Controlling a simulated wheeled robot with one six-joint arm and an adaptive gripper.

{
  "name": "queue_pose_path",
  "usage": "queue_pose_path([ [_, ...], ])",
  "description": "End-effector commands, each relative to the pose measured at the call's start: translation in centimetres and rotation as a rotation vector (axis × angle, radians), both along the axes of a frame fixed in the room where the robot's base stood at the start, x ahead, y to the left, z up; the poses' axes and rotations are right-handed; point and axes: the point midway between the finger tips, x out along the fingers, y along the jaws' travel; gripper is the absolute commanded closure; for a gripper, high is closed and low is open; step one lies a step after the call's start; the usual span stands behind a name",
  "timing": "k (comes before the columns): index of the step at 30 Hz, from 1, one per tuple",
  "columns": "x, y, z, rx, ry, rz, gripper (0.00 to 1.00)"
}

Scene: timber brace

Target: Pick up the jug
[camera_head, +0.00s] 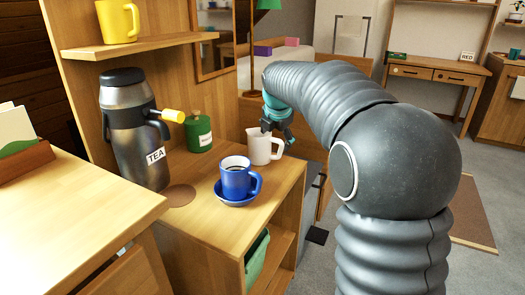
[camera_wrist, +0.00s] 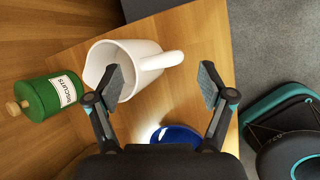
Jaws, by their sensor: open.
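The white jug (camera_head: 262,150) stands upright at the back right of the wooden cabinet top, its handle toward the right. In the wrist view the jug (camera_wrist: 138,58) lies just ahead of my gripper (camera_wrist: 164,82), with its handle between the two spread fingers. The left finger overlaps the jug's body in the picture; I cannot tell whether they touch. In the head view my gripper (camera_head: 277,127) is at the jug's upper right, partly hidden by my wrist. It is open and holds nothing.
A blue mug (camera_head: 236,179) on a blue saucer (camera_head: 234,200) stands in front of the jug. A shelf (camera_head: 140,46) with a yellow mug (camera_head: 117,20) is above.

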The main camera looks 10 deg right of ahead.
Motion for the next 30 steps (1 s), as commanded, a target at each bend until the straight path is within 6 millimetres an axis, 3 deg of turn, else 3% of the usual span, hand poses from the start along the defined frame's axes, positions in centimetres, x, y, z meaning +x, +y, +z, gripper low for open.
queue_pose_path([
  [4, 0.9, -0.2, -1.9, 0.0, 0.001, 0.0, 0.19],
  [12, 1.2, -0.2, -2.1, 0.0, -0.001, -0.001, 0.19],
  [22, 1.2, -0.2, -2.2, 0.0, 0.0, -0.001, 1.0],
  [30, 1.2, -0.2, -2.0, 0.001, -0.002, 0.0, 1.0],
])
